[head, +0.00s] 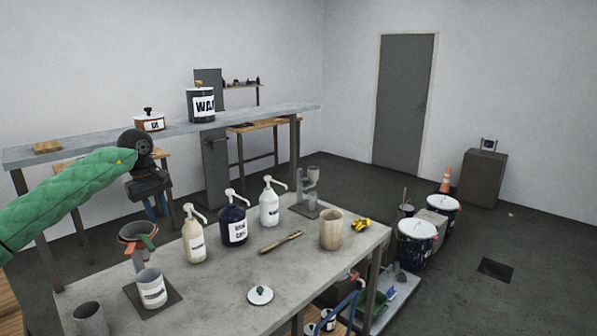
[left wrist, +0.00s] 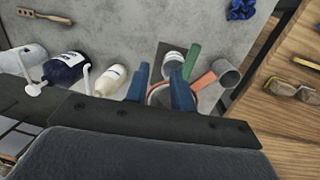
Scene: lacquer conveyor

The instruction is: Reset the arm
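My left arm, in a green quilted sleeve, comes in from the left in the head view. Its dark gripper (head: 158,210) points down with blue fingers, above the workbench (head: 215,285) near its far left part. In the left wrist view the two blue fingers (left wrist: 160,86) stand apart with nothing seen gripped between them. My right gripper is in neither view.
The bench holds a white labelled cup (head: 151,289), a grey cup (head: 90,318), pump bottles (head: 194,236), a brush (head: 281,243), a lid (head: 260,295) and a beige cup (head: 330,230). A raised conveyor (head: 250,117) carries a dark can (head: 201,106).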

